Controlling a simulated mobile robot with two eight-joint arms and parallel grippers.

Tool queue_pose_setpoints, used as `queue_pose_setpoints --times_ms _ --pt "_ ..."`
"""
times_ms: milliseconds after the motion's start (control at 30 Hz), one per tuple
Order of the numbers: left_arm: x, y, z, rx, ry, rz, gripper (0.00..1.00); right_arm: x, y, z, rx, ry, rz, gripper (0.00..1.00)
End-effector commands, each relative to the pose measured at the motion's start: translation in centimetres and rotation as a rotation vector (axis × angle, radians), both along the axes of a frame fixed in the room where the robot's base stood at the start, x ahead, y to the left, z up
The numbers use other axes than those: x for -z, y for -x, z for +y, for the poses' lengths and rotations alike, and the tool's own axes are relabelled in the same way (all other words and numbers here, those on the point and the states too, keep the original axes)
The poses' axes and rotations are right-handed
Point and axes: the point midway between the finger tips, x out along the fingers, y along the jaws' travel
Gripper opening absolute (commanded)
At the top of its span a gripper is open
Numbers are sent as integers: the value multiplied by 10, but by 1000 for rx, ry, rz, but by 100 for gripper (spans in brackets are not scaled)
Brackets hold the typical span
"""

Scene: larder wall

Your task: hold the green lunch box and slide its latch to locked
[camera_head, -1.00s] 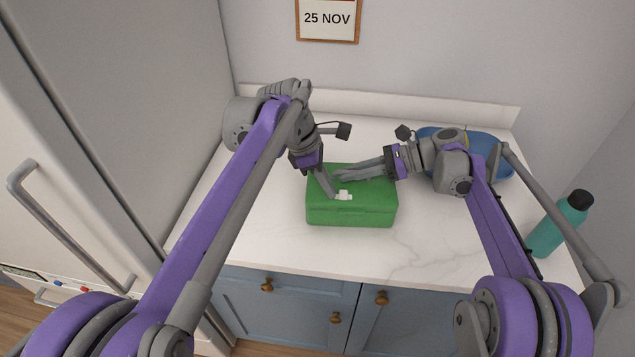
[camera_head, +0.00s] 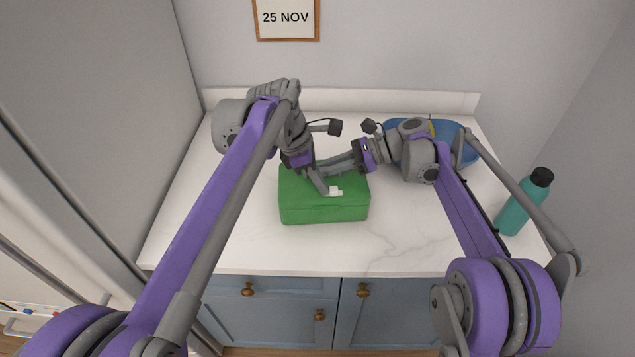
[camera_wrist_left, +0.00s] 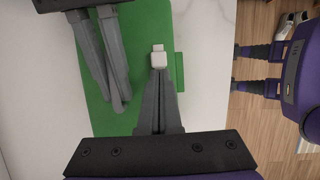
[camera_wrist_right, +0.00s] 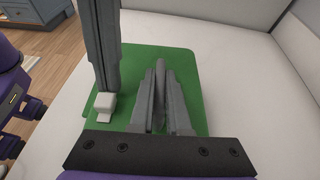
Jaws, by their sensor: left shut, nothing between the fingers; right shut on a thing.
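The green lunch box (camera_head: 325,210) sits closed on the white counter. Its small white latch (camera_head: 336,191) is on the lid near the front edge, right of the lid's middle in the head view. My left gripper (camera_head: 325,191) is shut and empty, pointing down with its tips against or just beside the latch's left side. In the left wrist view the latch (camera_wrist_left: 158,58) shows just past the fingertips.
A blue bowl (camera_head: 455,145) stands at the back right, partly behind my right arm. A teal bottle (camera_head: 523,203) with a black cap stands at the right. The counter in front of the box is clear. A fridge (camera_head: 90,120) is at the left.

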Motion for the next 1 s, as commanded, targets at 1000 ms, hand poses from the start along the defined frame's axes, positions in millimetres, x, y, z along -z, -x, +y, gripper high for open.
queue_pose_setpoints --times_ms 1000 --pt "-93 7 77 0 0 0 0 0 0 0 -1 0 0 0"
